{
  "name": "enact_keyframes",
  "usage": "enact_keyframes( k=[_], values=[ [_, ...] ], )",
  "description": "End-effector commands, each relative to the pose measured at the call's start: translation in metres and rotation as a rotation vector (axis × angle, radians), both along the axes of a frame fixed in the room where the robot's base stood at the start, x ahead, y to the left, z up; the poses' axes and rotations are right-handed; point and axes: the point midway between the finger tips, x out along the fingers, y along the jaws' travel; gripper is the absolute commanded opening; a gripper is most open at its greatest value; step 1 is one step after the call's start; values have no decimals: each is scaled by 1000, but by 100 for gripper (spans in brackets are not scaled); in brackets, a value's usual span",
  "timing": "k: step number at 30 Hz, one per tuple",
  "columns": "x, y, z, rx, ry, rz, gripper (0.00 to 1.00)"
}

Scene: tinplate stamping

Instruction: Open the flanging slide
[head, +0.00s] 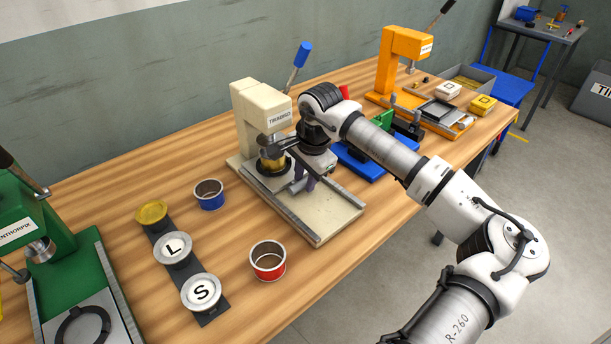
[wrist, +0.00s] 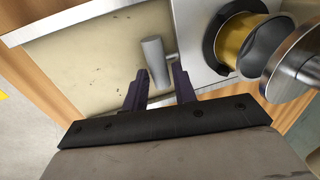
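The cream press (head: 248,115) stands mid-bench, with a long cream base (head: 325,215) between metal rails. Its slide, a pale metal plate (wrist: 200,75), sits at the back of the base under the press head. A gold tin cylinder (head: 271,161) stands in a dark ring on the slide; the cylinder also shows in the wrist view (wrist: 236,38). A grey T-shaped handle (wrist: 156,62) sticks out from the slide's front. My gripper (wrist: 160,82) is open, its dark purple fingers apart on either side of the handle's near end. I cannot tell whether either finger touches it.
A blue tin (head: 209,195), a red tin (head: 267,262) and a dark strip with lids (head: 172,249) lie left of the press. A green press (head: 45,245) stands further left, an orange press (head: 400,50) at right. The front base is clear.

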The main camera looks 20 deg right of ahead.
Motion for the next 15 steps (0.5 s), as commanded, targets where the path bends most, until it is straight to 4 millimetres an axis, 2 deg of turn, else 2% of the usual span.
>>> enact_keyframes(
  k=[1, 6, 15],
  values=[
    [0, 0, 0, 0, 0, 0, 20],
    [0, 0, 0, 0, 0, 0, 0],
    [-6, -3, -2, 0, -1, -1, 0]
  ],
)
